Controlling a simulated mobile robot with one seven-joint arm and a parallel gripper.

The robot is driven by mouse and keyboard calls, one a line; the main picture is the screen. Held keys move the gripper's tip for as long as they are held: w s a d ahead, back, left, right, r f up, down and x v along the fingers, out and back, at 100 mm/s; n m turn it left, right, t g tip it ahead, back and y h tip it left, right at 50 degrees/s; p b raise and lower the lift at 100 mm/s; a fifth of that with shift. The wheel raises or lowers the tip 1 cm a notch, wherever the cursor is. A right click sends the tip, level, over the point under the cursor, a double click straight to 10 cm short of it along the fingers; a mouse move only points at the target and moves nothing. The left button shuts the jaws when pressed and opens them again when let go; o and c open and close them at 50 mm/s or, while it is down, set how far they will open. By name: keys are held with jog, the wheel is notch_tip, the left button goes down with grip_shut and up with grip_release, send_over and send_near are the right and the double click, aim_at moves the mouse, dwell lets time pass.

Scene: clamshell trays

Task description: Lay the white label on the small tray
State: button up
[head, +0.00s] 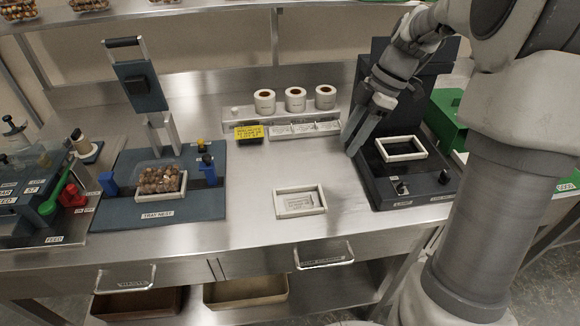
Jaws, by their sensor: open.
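White printed labels (292,130) lie in a row on the ledge at the back of the bench, right of a yellow label (249,132). A small clear tray (143,172) filled with brown nut-like pieces sits in the blue tray nest (130,207) at left, with a pale frame at its front edge. My gripper (351,143) is open, pointing down, right of the white labels and beside the black device's left edge. I see nothing between its fingers. The tray is well to its left.
A white rectangular frame (300,212) lies on the front middle of the steel bench, with a printed panel inside. A black device (410,185) at right carries another white frame (403,157). Three label rolls (296,99) stand at the back. The bench between nest and device is mostly clear.

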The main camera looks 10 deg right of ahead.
jog(key=b, duration=0.1)
send_near(316, 201)
jog(key=shift+s+a+f, duration=0.1)
jog(key=shift+a+f, duration=0.2)
jog(key=shift+a, duration=0.5)
jog(key=shift+x, duration=2.85)
grip_shut()
